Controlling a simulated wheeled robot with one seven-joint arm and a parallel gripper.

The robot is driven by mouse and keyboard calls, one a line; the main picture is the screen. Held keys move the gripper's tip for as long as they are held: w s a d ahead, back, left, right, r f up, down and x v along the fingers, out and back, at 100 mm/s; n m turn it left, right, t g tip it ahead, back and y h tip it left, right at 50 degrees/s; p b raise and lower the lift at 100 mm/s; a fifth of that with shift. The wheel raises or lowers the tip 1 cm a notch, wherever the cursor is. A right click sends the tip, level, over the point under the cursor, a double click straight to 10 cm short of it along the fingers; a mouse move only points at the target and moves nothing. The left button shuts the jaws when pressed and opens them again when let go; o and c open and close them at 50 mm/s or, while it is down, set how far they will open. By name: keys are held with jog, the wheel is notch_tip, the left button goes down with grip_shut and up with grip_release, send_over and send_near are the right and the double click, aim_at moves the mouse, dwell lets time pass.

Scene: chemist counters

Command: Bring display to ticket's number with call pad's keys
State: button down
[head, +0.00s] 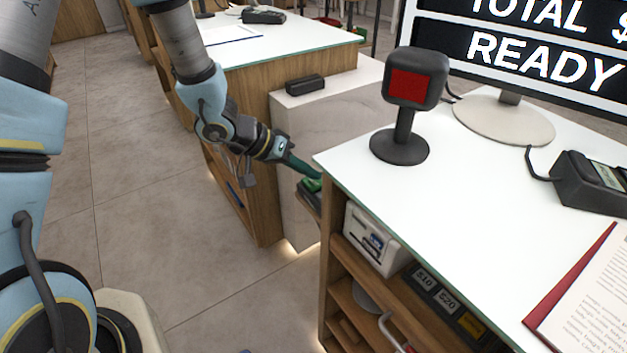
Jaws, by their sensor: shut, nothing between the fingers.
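My gripper (306,170) reaches in from the upper left, at the left end of the near white counter. It is shut, with nothing held. Its tips are at a small dark item with a green part (310,186), low beside the counter corner; the counter and fingers partly hide it. I cannot tell if this is the call pad, or whether the tips touch it. A large black screen (530,45) reads "TOTAL $" and "READY", cut off by the frame edge. No ticket or called number can be made out.
A black stand with a red square face (414,86) stands on the counter (455,185). A card terminal (590,182) and a red-edged booklet (590,290) lie to the right. Shelves below hold a white printer (372,240) and a cash tray (440,296). Floor (150,240) is clear at left.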

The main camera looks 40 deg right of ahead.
aim_at(308, 183)
jog(key=shift+f, duration=0.5)
dwell(0.8)
jog(key=shift+r, duration=0.15)
jog(key=shift+r+p, duration=0.75)
jog(key=shift+p, duration=0.35)
notch_tip(308, 183, up, 5)
jog(key=p, duration=0.6)
jog(key=shift+r, duration=0.1)
jog(key=shift+w, duration=0.1)
dwell(0.3)
